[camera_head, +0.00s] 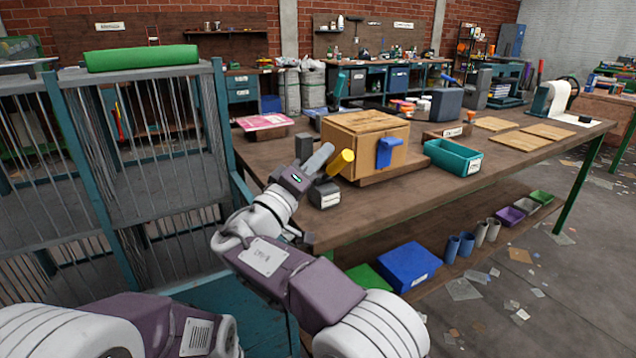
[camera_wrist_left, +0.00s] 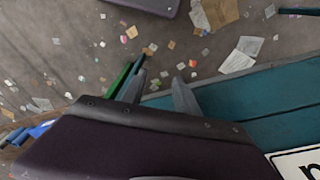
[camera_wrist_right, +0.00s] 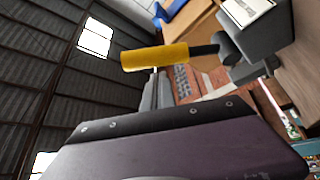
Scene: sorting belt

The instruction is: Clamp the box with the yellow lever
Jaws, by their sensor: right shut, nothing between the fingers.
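The wooden box (camera_head: 372,150) stands on a board on the workbench, with a blue part (camera_head: 388,152) on its front. The yellow lever (camera_head: 341,162) sticks up at a slant by the box's left front corner. In the right wrist view the yellow lever (camera_wrist_right: 155,57) joins a dark shaft and a grey clamp body (camera_wrist_right: 262,38). My right gripper (camera_head: 325,152) is shut and empty, its fingertips close beside the lever. Whether they touch it I cannot tell. My left gripper (camera_wrist_left: 158,84) is open and empty above the floor, away from the box.
A labelled grey block (camera_head: 325,195) sits at the bench's near edge. A teal bin (camera_head: 453,157) stands right of the box. A wire cage cart (camera_head: 150,150) with a green roll on top stands at the left. Bins (camera_head: 407,266) lie on the lower shelf.

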